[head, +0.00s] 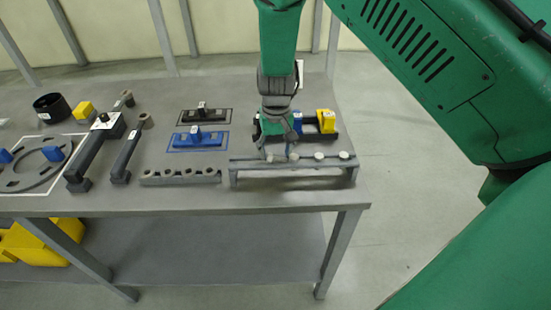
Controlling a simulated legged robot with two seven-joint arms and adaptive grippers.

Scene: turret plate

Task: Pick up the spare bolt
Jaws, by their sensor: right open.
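A raised grey rack (292,164) stands near the front right of the table, with several pale bolt heads along its top. One bolt (318,155) and another bolt (343,155) show plainly. A third (293,157) sits close to my right gripper. I cannot tell which one is the spare. My right gripper (274,147) is open and points down over the left part of the rack. Its fingers partly hide what is between and behind them, and contact cannot be made out. My left gripper is out of view.
A low grey holder with holes (180,177) lies left of the rack. A black tray with blue and yellow blocks (326,121) is behind it. Long dark tools (95,150) and a turret plate (35,170) are farther left. The table's right edge is close.

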